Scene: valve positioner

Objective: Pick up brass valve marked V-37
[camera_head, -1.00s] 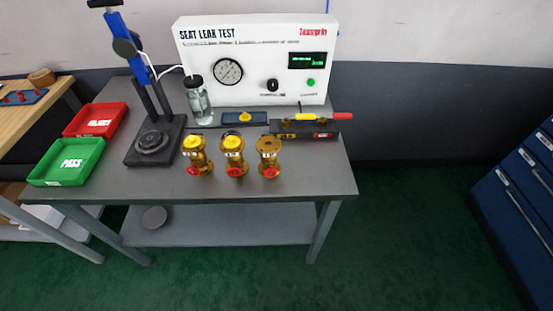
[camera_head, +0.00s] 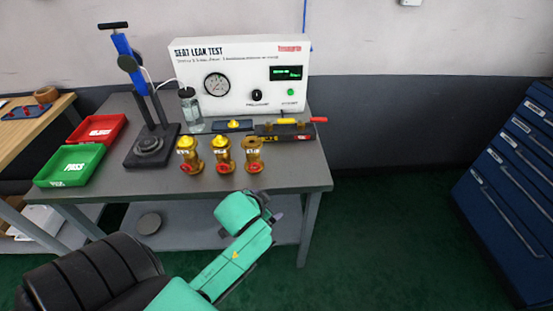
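Three brass valves stand upright in a row near the front of the grey bench: a left one (camera_head: 188,157), a middle one (camera_head: 223,156) and a right one (camera_head: 254,156). Each has a red part low on its front. The left and middle ones have yellow tops; the right one's top is brass. Their small labels are too blurred to tell which is V-37. My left arm comes in from the lower left, and its end (camera_head: 262,207) is in front of and below the bench edge, apart from the valves. Its fingers are not clear. My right gripper is out of view.
The bench (camera_head: 290,178) holds a white seat leak tester (camera_head: 240,80), a press stand (camera_head: 150,145), a glass jar (camera_head: 191,112), a red tray (camera_head: 97,129) and a green PASS tray (camera_head: 70,165). A tool holder (camera_head: 285,131) lies behind the valves. A blue cabinet (camera_head: 510,190) stands right.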

